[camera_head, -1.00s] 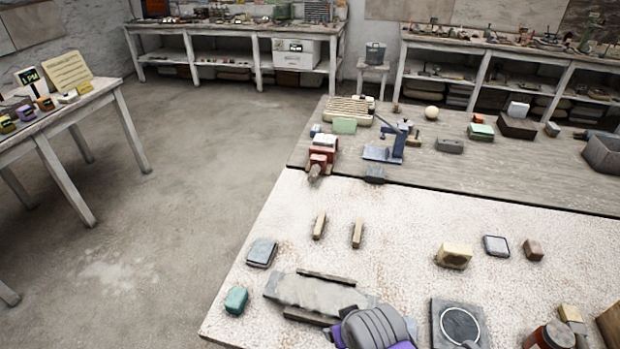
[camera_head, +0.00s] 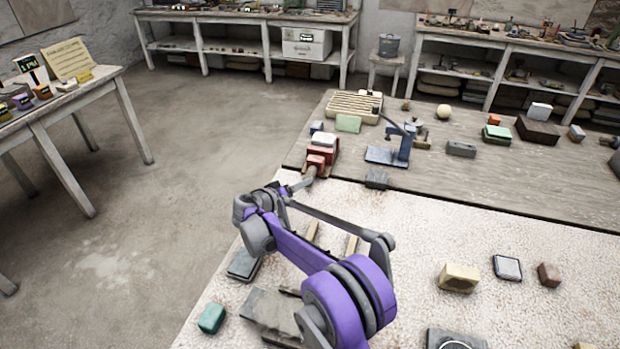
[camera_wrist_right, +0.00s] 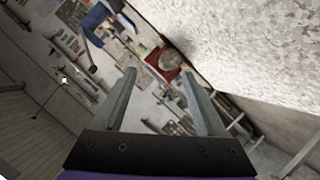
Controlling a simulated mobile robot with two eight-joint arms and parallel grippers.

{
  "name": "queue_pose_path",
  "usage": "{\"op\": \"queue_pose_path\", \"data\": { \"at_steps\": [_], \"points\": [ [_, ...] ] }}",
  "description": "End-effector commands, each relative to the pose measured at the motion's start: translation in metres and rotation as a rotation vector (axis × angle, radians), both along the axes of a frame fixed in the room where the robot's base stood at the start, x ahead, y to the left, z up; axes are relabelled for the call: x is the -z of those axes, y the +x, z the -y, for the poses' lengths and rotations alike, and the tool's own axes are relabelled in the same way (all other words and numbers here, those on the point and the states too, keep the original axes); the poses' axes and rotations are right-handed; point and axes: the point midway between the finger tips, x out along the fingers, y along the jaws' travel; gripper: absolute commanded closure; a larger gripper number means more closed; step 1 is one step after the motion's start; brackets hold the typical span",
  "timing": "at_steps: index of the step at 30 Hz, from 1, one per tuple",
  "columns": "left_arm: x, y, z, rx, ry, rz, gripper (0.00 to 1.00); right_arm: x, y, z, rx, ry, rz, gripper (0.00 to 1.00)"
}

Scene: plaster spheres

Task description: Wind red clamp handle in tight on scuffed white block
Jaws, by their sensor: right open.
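The red clamp (camera_head: 319,157) stands near the left edge of the wooden board, with a whitish block (camera_head: 324,139) at its top. Its dull grey-brown handle (camera_head: 312,171) points toward me; in the right wrist view the handle (camera_wrist_right: 172,61) looks like a round knob before the red body (camera_wrist_right: 158,72). My right gripper (camera_head: 305,183) is at the handle's near end. In the wrist view the right gripper (camera_wrist_right: 158,82) is open, with the knob beyond and between its fingertips. I cannot tell whether they touch it. My left gripper is not in view.
A blue press (camera_head: 390,150) stands right of the clamp, with a dark block (camera_head: 377,179) in front. A green block (camera_head: 348,123) and slatted tray (camera_head: 355,106) lie behind. My arm crosses the pale speckled tabletop (camera_head: 440,225). The floor at left is open.

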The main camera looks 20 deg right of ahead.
Motion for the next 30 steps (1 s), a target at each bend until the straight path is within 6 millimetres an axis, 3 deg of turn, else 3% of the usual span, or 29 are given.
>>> {"op": "queue_pose_path", "data": {
  "at_steps": [3,8,21,30],
  "points": [
    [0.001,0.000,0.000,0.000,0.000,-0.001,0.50,0.009,0.013,-0.009,-0.002,-0.030,0.036,0.26],
    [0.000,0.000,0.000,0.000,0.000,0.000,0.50,0.014,0.023,-0.004,0.000,-0.041,0.051,0.26],
    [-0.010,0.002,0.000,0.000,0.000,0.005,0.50,0.035,0.070,0.053,0.001,-0.040,0.050,0.26],
    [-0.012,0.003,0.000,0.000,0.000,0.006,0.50,0.043,0.083,0.068,-0.002,-0.040,0.049,0.26]
  ]
}}
